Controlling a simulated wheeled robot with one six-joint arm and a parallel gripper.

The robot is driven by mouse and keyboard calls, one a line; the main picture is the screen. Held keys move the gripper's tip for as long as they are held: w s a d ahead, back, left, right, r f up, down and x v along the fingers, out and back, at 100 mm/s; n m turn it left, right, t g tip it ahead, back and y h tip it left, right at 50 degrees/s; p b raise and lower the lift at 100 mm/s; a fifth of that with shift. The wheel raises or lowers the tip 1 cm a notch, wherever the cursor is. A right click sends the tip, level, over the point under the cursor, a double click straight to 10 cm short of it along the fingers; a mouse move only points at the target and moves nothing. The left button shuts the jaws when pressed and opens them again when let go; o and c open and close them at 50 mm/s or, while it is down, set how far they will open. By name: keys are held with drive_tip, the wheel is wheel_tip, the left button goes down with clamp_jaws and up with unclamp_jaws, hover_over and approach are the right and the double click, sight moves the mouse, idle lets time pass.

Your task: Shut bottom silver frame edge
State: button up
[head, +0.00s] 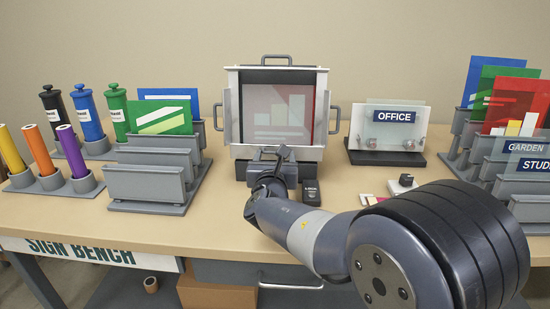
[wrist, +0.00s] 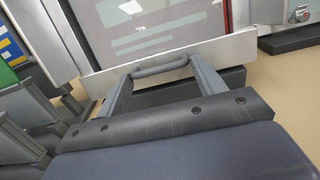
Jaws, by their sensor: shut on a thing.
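The silver snap frame (head: 281,112) stands upright at the middle of the bench, with a poster of red and grey behind its clear sheet. Its bottom silver edge (head: 250,153) runs across the front at the foot; it also shows in the wrist view (wrist: 212,53) as a flat silver strip with a grey handle (wrist: 161,68). My gripper (head: 270,156) is at this bottom edge. In the wrist view my gripper (wrist: 162,80) has its two fingers at the ends of the handle, shut on it. The left and right edges, with handles, appear swung outward. Whether the bottom edge lies flush is unclear.
Grey racks with colored sheets (head: 165,117) stand close at left, beside several colored tubes (head: 69,150). An OFFICE sign (head: 394,118) stands at right, with more racks (head: 515,158) beyond. A small black block (head: 311,192) lies just right of my gripper. The front left bench is clear.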

drive_tip(key=g+p, duration=0.1)
drive_tip(key=p, duration=0.1)
drive_tip(key=r+p, duration=0.1)
drive_tip(key=p, duration=0.2)
drive_tip(key=shift+w+d+r+g+p, duration=0.1)
drive_tip(key=shift+w+g+p, duration=0.15)
drive_tip(key=shift+g+p, duration=0.15)
drive_tip(key=o, duration=0.7)
drive_tip(key=shift+w+d, duration=0.1)
drive_tip(key=shift+d, duration=0.05)
drive_tip(key=shift+o, duration=0.2)
